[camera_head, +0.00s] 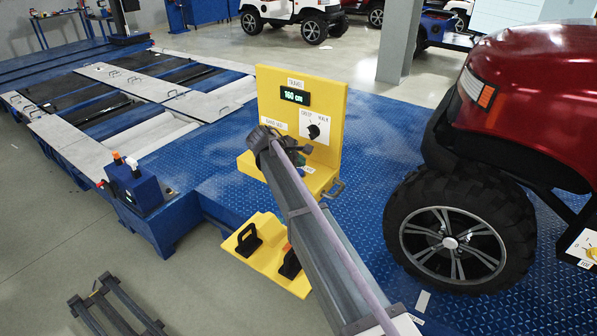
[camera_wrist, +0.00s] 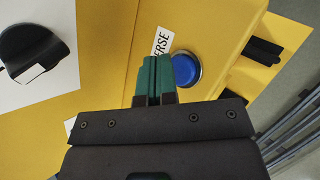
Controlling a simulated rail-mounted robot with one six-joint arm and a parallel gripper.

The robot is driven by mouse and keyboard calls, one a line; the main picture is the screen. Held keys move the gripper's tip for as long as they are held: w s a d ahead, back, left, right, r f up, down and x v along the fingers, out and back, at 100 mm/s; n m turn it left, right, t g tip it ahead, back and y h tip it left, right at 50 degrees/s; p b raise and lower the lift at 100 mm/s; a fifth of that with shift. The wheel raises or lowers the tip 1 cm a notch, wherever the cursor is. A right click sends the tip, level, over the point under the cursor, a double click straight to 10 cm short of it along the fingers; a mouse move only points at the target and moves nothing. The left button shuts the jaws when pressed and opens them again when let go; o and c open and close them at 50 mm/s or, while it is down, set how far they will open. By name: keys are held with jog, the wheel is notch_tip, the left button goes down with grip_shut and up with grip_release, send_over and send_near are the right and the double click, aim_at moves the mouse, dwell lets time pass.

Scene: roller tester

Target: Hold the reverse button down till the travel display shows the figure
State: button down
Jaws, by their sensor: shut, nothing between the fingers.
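The travel display (camera_head: 295,96) on the yellow panel (camera_head: 330,88) reads 160 cm in the head view. In the head view my arm hides the button and most of the gripper.
A black knob (camera_head: 314,131) with a CREEP and WALK label is on the panel; it also shows in the wrist view (camera_wrist: 28,48). A yellow plate (camera_head: 262,262) with black handles lies below. A red vehicle (camera_head: 535,90) stands right. Blue checkered floor (camera_head: 205,160) is clear left.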

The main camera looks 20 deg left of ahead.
jog(key=shift+f+b, duration=0.4)
jog(key=shift+f+b, duration=0.45)
jog(key=shift+b, duration=0.05)
dwell(0.6)
jog(key=shift+r, duration=0.1)
dwell(1.4)
jog(key=shift+r+p, duration=0.8)
jog(key=shift+p, duration=0.15)
notch_tip(320, 180, up, 5)
jog(key=p, duration=0.5)
jog(key=shift+r, duration=0.1)
